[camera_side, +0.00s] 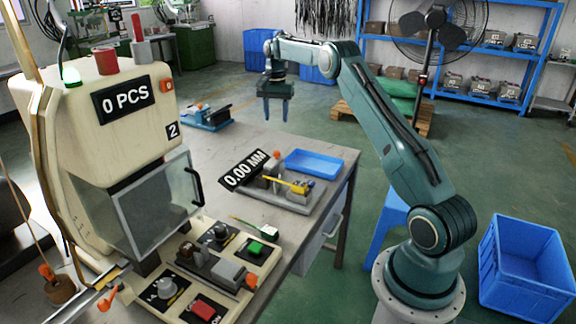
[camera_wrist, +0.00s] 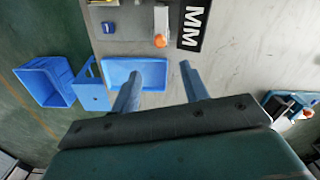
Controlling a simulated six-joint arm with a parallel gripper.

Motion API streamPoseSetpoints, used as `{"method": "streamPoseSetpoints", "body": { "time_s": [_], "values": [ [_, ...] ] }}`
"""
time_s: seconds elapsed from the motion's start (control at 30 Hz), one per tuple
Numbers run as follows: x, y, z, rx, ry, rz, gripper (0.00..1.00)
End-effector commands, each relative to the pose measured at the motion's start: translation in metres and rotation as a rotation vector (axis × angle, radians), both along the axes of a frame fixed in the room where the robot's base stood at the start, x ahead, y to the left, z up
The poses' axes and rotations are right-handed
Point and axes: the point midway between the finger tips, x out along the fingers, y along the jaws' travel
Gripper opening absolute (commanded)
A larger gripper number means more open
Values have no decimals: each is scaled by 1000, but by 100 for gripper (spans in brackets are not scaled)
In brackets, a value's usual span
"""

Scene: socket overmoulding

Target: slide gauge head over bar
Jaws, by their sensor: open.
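My gripper (camera_side: 276,112) is open and empty, pointing down high above the far end of the grey table. Its two fingers also show spread apart in the wrist view (camera_wrist: 160,72). The gauge stand (camera_side: 270,194) sits on the table, nearer the side camera than my gripper, beside a black "0.00 MM" sign (camera_side: 243,171). A yellow bar-like piece (camera_side: 288,184) lies across the stand, with an orange knob (camera_side: 277,155) behind it. I cannot tell which part is the gauge head. The wrist view shows only part of the stand, with the orange knob (camera_wrist: 160,41) at the top.
An empty blue tray (camera_side: 308,163) lies beside the stand. A blue vise-like fixture (camera_side: 206,116) is at the table's far left. The moulding machine (camera_side: 125,130) and its control panel (camera_side: 215,265) fill the near left. Bare table lies between the fixture and the stand.

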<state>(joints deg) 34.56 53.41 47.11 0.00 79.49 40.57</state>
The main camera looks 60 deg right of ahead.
Motion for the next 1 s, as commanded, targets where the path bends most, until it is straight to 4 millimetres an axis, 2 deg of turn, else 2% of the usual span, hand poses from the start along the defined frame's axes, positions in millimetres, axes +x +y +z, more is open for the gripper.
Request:
{"method": "streamPoseSetpoints", "body": {
  "time_s": [0.17,0.37,1.0],
  "values": [
    [0,0,-5,1,1,1,45],
    [0,1,-22,1,2,2,45],
    [0,1,-115,1,1,2,45]
  ]
}}
